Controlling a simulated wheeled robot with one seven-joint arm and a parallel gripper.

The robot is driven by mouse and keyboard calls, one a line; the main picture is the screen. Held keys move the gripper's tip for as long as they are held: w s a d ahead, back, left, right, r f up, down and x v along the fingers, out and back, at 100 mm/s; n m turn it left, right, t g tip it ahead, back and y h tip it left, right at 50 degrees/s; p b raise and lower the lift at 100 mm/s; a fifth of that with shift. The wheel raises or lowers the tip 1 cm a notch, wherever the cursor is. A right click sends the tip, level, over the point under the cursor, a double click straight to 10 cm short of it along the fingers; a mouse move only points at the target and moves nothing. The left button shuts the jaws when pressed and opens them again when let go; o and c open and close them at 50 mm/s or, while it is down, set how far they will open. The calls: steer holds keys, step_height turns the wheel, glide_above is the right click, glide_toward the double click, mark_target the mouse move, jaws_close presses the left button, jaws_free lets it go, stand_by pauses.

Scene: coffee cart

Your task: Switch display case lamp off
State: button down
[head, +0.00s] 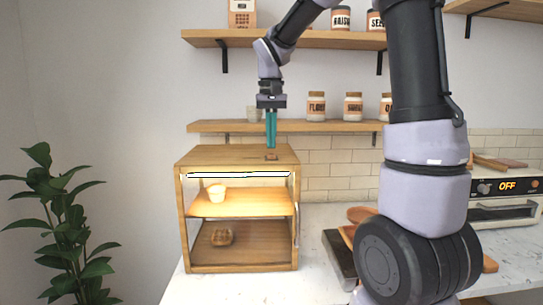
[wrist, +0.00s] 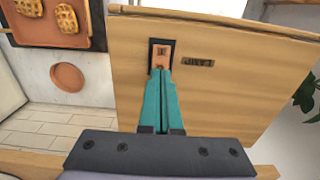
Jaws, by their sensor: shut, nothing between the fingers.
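The wooden display case (head: 184,225) stands on the counter at the left in the head view. Its lamp (head: 237,174), a bright strip under the top, is lit and casts warm light on the upper shelf. An orange switch on a dark plate sits on the case top (wrist: 225,95); in the wrist view the switch (wrist: 160,50) has a small dark label (wrist: 197,62) beside it. My gripper (head: 271,147) points straight down with its teal fingers shut and empty. The fingertips are at the near edge of the switch in the wrist view; I cannot tell whether they touch it.
A wall shelf (head: 345,127) with jars is behind the case, and a higher shelf (head: 205,39) is above. An oven (head: 505,205) reading OFF is at the right. A plant (head: 65,225) stands to the left. A tray (wrist: 85,43) of pastries shows in the wrist view.

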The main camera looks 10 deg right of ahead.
mark_target(272, 154)
steer(key=shift+f, duration=0.9)
stand_by(0.8)
steer(key=shift+r, duration=3.55)
steer(key=s+d+m+t+y, duration=0.1)
steer(key=s+d+t, duration=0.2)
steer(key=s, duration=0.6)
steer(key=s+d+f+m+t+y, duration=0.1)
steer(key=s+t, duration=0.3)
steer(key=s, duration=0.5)
steer(key=shift+d, duration=0.9)
steer(key=shift+f, duration=0.1)
